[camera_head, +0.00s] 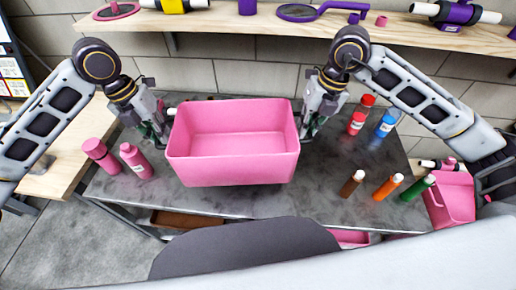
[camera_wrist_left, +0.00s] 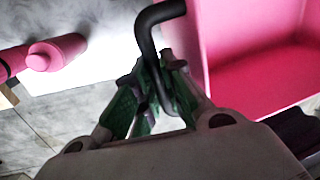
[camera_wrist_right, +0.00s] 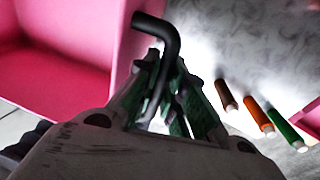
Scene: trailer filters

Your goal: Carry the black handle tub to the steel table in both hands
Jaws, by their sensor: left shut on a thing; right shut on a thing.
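The tub (camera_head: 235,170) is pink and empty, with a black bent handle at each end. It is level over the grey steel table (camera_head: 320,212); I cannot tell for sure whether its bottom touches the top. My left gripper (camera_head: 160,133) is shut on the left handle (camera_wrist_left: 150,40), at the tub's left end. My right gripper (camera_head: 308,130) is shut on the right handle (camera_wrist_right: 165,45), at its right end. The tub's wall also shows in the left wrist view (camera_wrist_left: 245,75) and the right wrist view (camera_wrist_right: 80,75). The handles are mostly hidden in the head view.
Two pink bottles (camera_head: 137,161) stand left of the tub. Red bottles (camera_head: 356,123) and a blue bottle (camera_head: 385,126) stand to its right. Brown (camera_head: 351,184), orange (camera_head: 388,187) and green (camera_head: 418,187) bottles are at front right. A wooden shelf (camera_head: 300,24) runs behind. A pink bin (camera_head: 452,200) is far right.

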